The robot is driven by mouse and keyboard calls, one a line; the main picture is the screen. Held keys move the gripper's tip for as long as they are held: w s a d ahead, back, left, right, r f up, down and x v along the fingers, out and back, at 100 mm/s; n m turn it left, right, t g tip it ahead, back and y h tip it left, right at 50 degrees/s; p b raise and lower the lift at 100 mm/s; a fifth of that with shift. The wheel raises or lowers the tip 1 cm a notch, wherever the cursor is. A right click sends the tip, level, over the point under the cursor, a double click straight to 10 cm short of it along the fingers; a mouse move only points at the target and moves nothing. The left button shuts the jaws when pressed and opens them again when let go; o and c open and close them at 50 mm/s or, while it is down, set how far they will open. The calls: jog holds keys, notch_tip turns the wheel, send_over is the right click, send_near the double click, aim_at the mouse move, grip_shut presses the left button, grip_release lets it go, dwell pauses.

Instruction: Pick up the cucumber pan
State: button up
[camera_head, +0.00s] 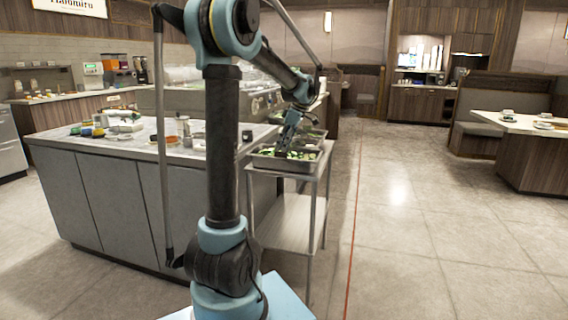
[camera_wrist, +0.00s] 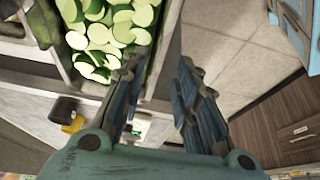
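The cucumber pan (camera_head: 284,163) is a metal pan of green cucumber slices, on the near end of a metal stand beside the counter. My gripper (camera_head: 287,140) is at the pan, over its upper edge in the head view. In the wrist view the cucumber pan (camera_wrist: 153,48) is at the upper left, with pale round slices and whole dark green pieces. There my gripper (camera_wrist: 160,75) has its two fingers apart, one on each side of the pan's right wall. I cannot tell whether the fingers touch the wall.
The stand (camera_head: 293,215) has a lower shelf and thin legs. A grey counter (camera_head: 100,150) with small items is to the left. Another pan of greens (camera_head: 312,133) is behind the cucumber pan. The floor (camera_head: 430,230) to the right is clear.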

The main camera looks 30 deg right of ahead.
aim_at(280, 152)
jog(key=shift+d+x, duration=0.15)
jog(key=shift+x, duration=1.15)
jog(key=shift+d+x, duration=0.2)
jog(key=shift+x, duration=1.15)
jog(key=shift+w, duration=0.15)
grip_shut()
